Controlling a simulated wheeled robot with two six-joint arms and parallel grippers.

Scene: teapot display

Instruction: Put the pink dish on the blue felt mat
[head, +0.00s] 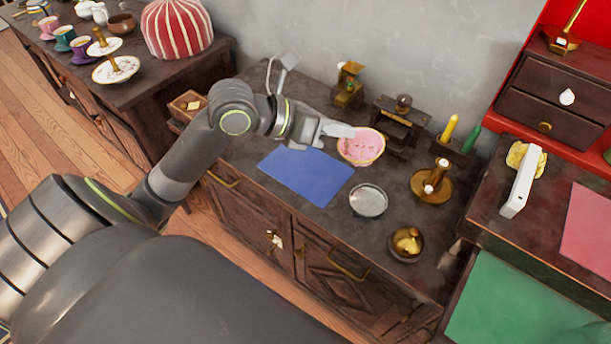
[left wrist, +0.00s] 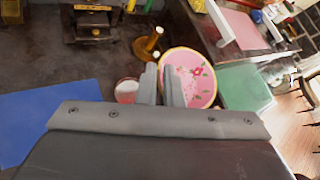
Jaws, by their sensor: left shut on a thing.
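The pink dish (head: 361,148), round with a yellow rim and a floral pattern inside, is beyond the back right corner of the blue felt mat (head: 306,176). My left gripper (head: 338,131) is shut on the dish's rim. In the left wrist view the dish (left wrist: 196,78) sits at the fingertips (left wrist: 162,84), with one finger overlapping its inside. The dish seems raised off the dark counter, but its exact height is hard to tell. The blue mat also shows at the left of that view (left wrist: 40,115) and is bare. My right gripper is not in view.
A brass candlestick (head: 432,184) and a dark stand (head: 401,121) are near the pink dish. Yellow and green candles (head: 450,130) stand behind.

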